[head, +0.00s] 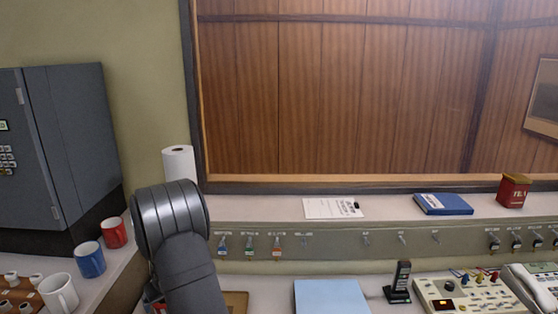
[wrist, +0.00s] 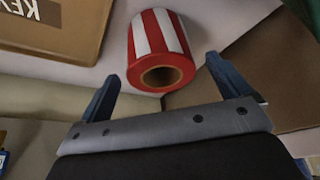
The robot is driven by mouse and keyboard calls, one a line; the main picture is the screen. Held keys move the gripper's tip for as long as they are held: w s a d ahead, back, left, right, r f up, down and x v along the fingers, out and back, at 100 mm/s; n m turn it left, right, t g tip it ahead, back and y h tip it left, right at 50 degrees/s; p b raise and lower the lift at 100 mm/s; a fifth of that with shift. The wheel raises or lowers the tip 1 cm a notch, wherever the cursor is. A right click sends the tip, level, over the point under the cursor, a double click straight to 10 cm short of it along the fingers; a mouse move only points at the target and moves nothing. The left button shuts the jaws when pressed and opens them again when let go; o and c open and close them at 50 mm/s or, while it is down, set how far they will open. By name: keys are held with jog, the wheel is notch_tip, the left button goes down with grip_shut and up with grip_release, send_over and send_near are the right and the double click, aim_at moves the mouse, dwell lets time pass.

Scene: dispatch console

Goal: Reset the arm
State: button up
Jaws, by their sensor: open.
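My arm (head: 180,235) rises from the bottom of the head view, left of centre, in front of the counter. Its fingers are hidden in that view. In the wrist view my gripper (wrist: 163,85) is open, with its two blue-grey fingers apart. A roll of red and white striped tape (wrist: 158,50) shows beyond and between the fingertips. It does not appear to be gripped.
A blue mug (head: 90,260), a red mug (head: 113,232) and a white mug (head: 58,293) stand at left. A blue folder (head: 331,297), a handset (head: 399,281) and a console (head: 468,292) lie right of my arm. Keys hang on the rail (head: 330,243). A brown box marked KEY (wrist: 55,28) shows in the wrist view.

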jog(key=x, duration=0.3)
jog(key=shift+w+a+f, duration=0.1)
jog(key=shift+f, duration=0.05)
jog(key=shift+r, duration=1.55)
